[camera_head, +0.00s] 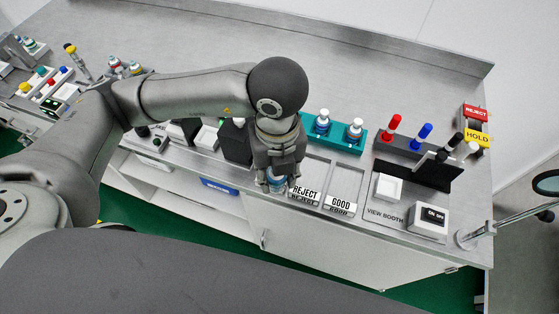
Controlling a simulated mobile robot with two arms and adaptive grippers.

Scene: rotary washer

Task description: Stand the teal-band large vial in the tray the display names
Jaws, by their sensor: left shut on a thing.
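My left gripper (275,181) points down at the front of the bench, just left of the REJECT tray. It is shut on a vial (279,186), of which only a small bluish-white part shows between the fingers. Its band cannot be made out. The REJECT tray (304,197) and the GOOD tray (341,207) lie side by side, and both look empty where visible. A teal rack (340,141) behind them holds vials with white and blue parts. I cannot read any display naming a tray. My right gripper is out of view.
Right of the trays are a row of coloured markers (393,126), a black panel (433,171), a white pad (388,187) and a switch box (430,219). REJECT and HOLD signs (477,138) stand at the right. A magnifier (546,182) reaches in there. The bench's back is clear.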

